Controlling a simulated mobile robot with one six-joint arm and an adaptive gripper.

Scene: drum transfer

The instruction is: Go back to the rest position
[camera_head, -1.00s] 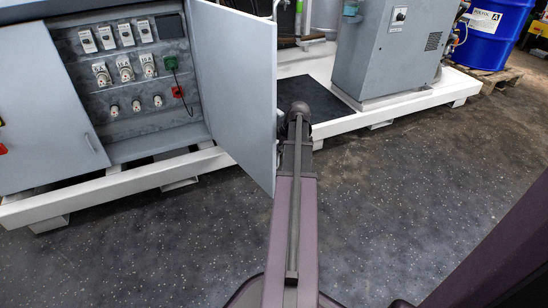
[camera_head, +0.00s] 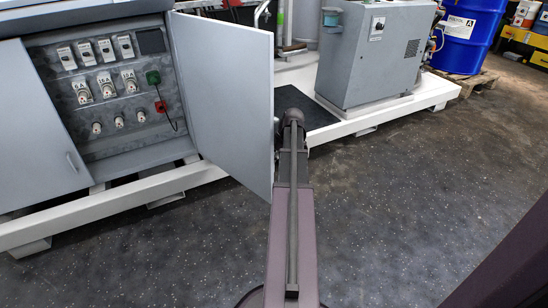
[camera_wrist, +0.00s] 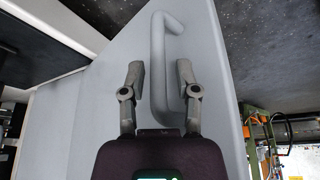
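My gripper (camera_wrist: 160,70) is open in the wrist view, with one finger on each side of the grey bar handle (camera_wrist: 157,38) of the cabinet door (camera_wrist: 215,75). I cannot tell whether the fingers touch the handle. In the head view the door (camera_head: 225,100) stands open, and my arm reaches forward along its free edge. My gripper is hidden there behind the door.
A grey machine cabinet (camera_head: 352,65) stands on a white frame (camera_head: 400,108). A blue drum (camera_head: 470,40) is at back right. Dark floor is clear at right.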

